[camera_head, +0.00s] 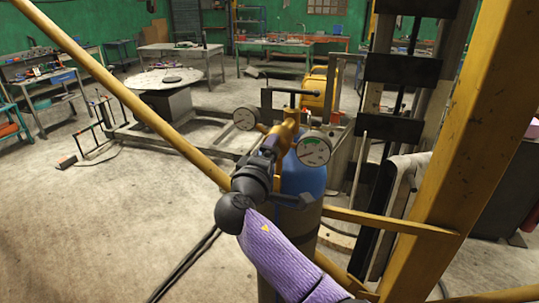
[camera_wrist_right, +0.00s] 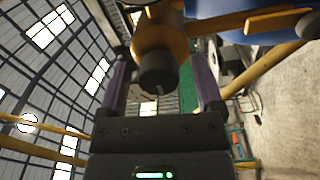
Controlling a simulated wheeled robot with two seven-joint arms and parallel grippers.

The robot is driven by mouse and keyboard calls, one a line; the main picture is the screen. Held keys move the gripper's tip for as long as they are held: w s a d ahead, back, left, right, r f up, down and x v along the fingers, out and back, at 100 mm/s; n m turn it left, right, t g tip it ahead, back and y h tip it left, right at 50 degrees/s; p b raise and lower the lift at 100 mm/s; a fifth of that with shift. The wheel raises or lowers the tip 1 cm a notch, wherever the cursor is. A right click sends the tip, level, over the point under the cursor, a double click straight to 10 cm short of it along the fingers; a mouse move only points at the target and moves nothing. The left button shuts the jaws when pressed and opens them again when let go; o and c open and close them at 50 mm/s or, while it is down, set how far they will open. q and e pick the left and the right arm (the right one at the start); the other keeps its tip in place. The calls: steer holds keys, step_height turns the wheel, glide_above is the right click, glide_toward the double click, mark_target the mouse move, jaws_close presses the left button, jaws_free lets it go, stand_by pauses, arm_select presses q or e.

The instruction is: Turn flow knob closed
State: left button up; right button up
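The flow knob (camera_wrist_right: 157,72) is a dark round knob on the brass regulator body (camera_wrist_right: 160,38). In the right wrist view it sits between the two purple-padded fingers of my right gripper (camera_wrist_right: 162,88), with a visible gap on each side. The gripper is open around it. In the head view my right gripper (camera_head: 268,152) is at the near left side of the brass regulator (camera_head: 287,130), and the hand hides the knob. Two round gauges (camera_head: 313,150) flank the regulator on top of the blue cylinder (camera_head: 303,180). My left gripper is not in view.
A yellow post (camera_head: 470,150) stands close on the right, and yellow rails (camera_head: 120,95) cross in front. A round table (camera_head: 165,79) and workbenches (camera_head: 275,45) stand farther back. The concrete floor to the left is mostly clear. Dark hoses lie on the floor below the cylinder.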

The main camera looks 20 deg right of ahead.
steer(key=b+v, duration=0.2)
steer(key=v, duration=0.8)
